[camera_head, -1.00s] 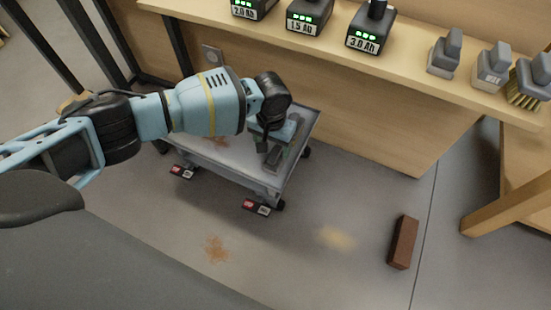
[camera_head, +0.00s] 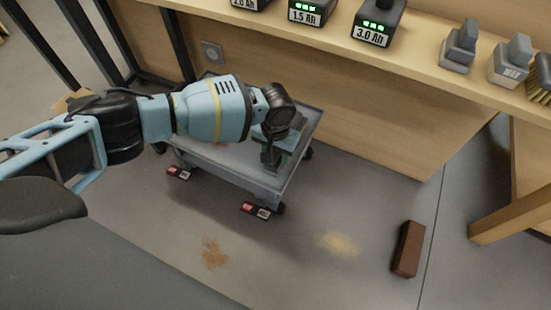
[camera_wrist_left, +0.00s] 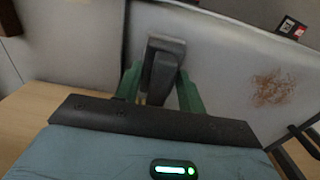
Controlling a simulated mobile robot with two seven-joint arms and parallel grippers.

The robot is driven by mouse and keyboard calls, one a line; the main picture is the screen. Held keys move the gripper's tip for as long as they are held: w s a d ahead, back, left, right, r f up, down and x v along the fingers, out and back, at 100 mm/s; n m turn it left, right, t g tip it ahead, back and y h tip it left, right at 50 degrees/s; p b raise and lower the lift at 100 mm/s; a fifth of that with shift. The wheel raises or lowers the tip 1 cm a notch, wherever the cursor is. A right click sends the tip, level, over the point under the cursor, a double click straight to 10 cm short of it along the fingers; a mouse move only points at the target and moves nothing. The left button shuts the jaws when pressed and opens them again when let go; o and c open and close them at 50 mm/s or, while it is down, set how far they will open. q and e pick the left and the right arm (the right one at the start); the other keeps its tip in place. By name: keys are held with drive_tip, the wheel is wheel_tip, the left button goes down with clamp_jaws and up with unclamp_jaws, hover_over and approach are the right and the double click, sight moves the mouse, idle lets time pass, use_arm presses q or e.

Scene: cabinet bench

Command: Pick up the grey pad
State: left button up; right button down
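The grey pad (camera_wrist_left: 166,45) is a dark grey block with a raised grip. It shows in the left wrist view against the light grey top of a low cart (camera_head: 217,157). My left gripper (camera_head: 273,157) reaches down over the cart's right part and mostly hides the pad in the head view. In the wrist view its two green fingers (camera_wrist_left: 161,84) stand on either side of the pad's raised grip. I cannot tell whether they press on it or leave a small gap. My right gripper is not in view.
A wooden bench shelf (camera_head: 430,65) runs above and behind the cart, holding battery packs (camera_head: 378,22), grey handled blocks (camera_head: 458,47) and a brush (camera_head: 541,80). A brown brick (camera_head: 408,249) lies on the floor at right. Floor in front of the cart is mostly clear.

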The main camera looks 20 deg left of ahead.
sight(278, 161)
use_arm(q)
drive_tip(key=c, duration=0.4)
